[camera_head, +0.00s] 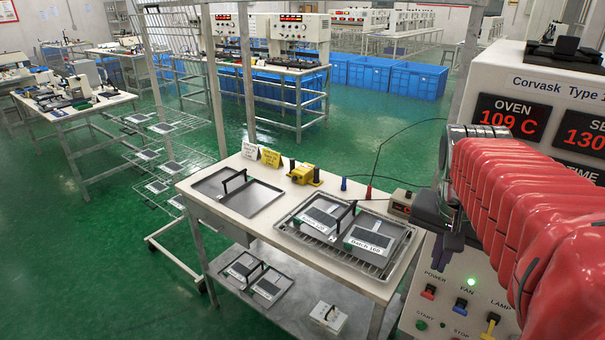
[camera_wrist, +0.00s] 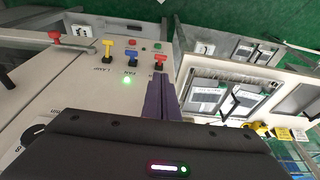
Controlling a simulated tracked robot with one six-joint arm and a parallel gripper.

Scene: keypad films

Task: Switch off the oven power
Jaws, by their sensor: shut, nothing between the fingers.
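The white oven (camera_head: 490,75) stands at the right, its displays reading OVEN 109 C and a set value starting 130. Its lower panel (camera_head: 460,310) has a red POWER lever (camera_head: 428,291), a blue FAN lever (camera_head: 461,304) and a yellow LAMP lever (camera_head: 490,325). A green light (camera_head: 471,282) glows above the FAN lever. My gripper (camera_head: 445,258) is shut and empty, its purple fingers pointing down above the POWER lever. In the wrist view the fingertips (camera_wrist: 163,80) lie close to the red POWER lever (camera_wrist: 160,58); I cannot tell whether they touch.
A small green START button (camera_head: 421,325) and a STOP button sit below the levers. A table (camera_head: 232,220) left of the oven holds trays with labelled films, a yellow device (camera_head: 304,174) and a small box (camera_head: 400,203) with a red display.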

